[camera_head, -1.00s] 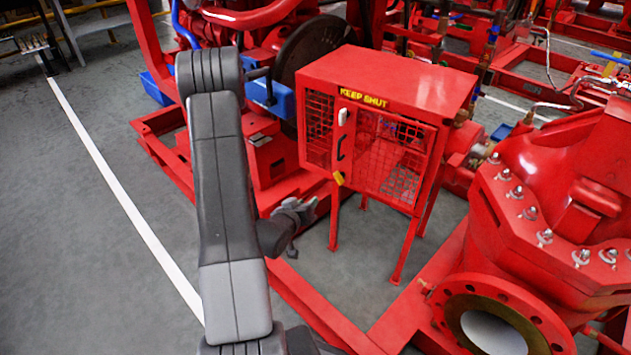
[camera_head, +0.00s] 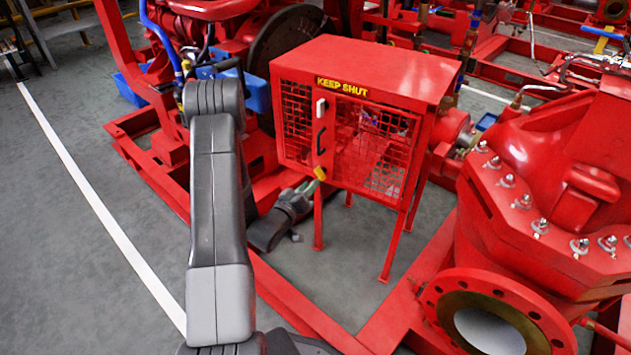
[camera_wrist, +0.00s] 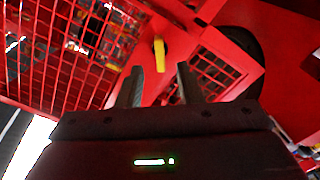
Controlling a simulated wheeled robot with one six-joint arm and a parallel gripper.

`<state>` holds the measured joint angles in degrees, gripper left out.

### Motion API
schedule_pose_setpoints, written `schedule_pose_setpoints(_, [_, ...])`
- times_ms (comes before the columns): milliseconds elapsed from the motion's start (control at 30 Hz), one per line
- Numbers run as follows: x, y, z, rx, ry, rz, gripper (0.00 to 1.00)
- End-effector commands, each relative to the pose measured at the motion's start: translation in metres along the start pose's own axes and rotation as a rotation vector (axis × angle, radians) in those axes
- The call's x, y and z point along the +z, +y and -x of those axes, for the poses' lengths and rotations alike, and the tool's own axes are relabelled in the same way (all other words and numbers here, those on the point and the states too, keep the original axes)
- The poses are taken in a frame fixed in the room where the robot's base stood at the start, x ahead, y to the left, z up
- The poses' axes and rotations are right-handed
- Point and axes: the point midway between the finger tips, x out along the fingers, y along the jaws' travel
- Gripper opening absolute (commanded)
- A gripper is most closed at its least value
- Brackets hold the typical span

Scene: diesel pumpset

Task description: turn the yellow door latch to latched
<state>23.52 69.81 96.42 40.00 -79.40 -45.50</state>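The yellow door latch (camera_head: 320,173) is a small tab low on the front edge of the red mesh cabinet door (camera_head: 360,150). In the wrist view the yellow latch (camera_wrist: 160,58) stands roughly upright in the picture, just beyond and between my fingertips. My gripper (camera_head: 311,186) is close below and left of the latch in the head view. In the wrist view my gripper (camera_wrist: 159,78) has its two dark fingers apart, with nothing between them. I cannot tell whether a finger touches the latch.
A black handle (camera_head: 321,138) and a white piece (camera_head: 321,108) are on the door above the latch, under a KEEP SHUT label (camera_head: 341,87). A large red flanged pump (camera_head: 540,210) stands at the right. Red base rails (camera_head: 300,305) run below; grey floor is clear at left.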

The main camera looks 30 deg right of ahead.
Motion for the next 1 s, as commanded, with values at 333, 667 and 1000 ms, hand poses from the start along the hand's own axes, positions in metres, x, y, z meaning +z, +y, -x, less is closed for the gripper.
schedule_pose_setpoints(333, [0.001,0.0,-0.045,0.0,0.0,-0.001,0.33])
schedule_pose_setpoints(667, [0.0,0.0,-0.049,-0.001,0.0,0.0,0.33])
schedule_pose_setpoints(1000, [0.0,0.0,-0.049,-0.001,0.0,-0.001,0.0])
